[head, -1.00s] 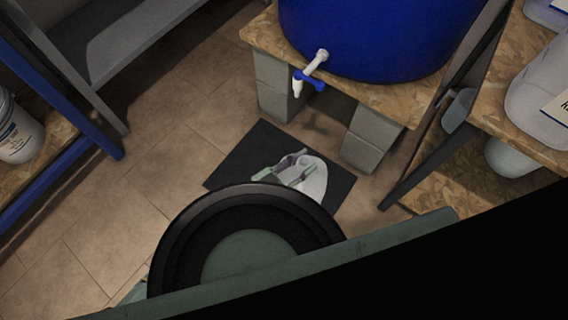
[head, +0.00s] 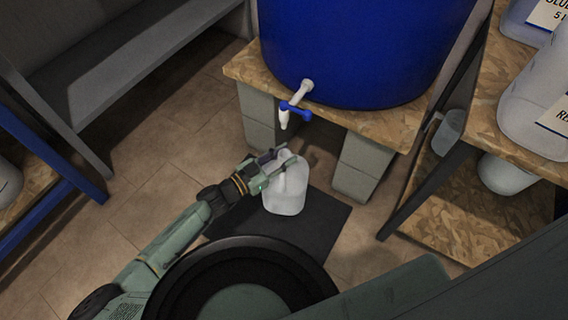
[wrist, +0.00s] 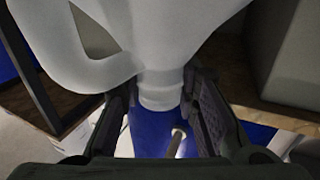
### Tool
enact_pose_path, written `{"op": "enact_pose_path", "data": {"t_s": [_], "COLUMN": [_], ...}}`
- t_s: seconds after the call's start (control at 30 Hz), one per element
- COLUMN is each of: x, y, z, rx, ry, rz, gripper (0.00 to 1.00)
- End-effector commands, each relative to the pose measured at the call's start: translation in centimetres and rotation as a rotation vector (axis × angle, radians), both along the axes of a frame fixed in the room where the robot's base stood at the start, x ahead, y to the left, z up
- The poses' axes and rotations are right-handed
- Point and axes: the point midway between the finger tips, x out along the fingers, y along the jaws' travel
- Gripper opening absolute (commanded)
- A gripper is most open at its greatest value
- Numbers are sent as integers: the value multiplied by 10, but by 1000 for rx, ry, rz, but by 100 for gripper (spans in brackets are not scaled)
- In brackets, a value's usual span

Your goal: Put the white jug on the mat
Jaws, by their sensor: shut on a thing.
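The white jug (head: 287,190) is translucent and looks upright in the head view. It appears over the dark mat (head: 324,222), towards the mat's far side. I cannot tell whether its base touches the mat or is just above it. My gripper (head: 283,157) is shut on the jug's neck from the left. In the wrist view the jug's body and handle (wrist: 95,70) fill the upper part, and its neck (wrist: 160,92) sits between the two fingers.
A blue drum (head: 360,45) with a white and blue tap (head: 294,106) stands on a wooden board on grey blocks behind the mat. A shelf (head: 450,210) with white containers is at the right. Tiled floor is clear at the left.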

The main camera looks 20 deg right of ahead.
Motion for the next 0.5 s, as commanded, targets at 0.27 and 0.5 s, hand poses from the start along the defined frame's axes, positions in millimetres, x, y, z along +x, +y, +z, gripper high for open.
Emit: {"op": "enact_pose_path", "data": {"t_s": [0.27,0.5], "x": [0,-1], "y": [0,0], "z": [-33,-33], "rx": [0,1], "ry": [1,1], "rz": [1,0], "gripper": [0,0]}}
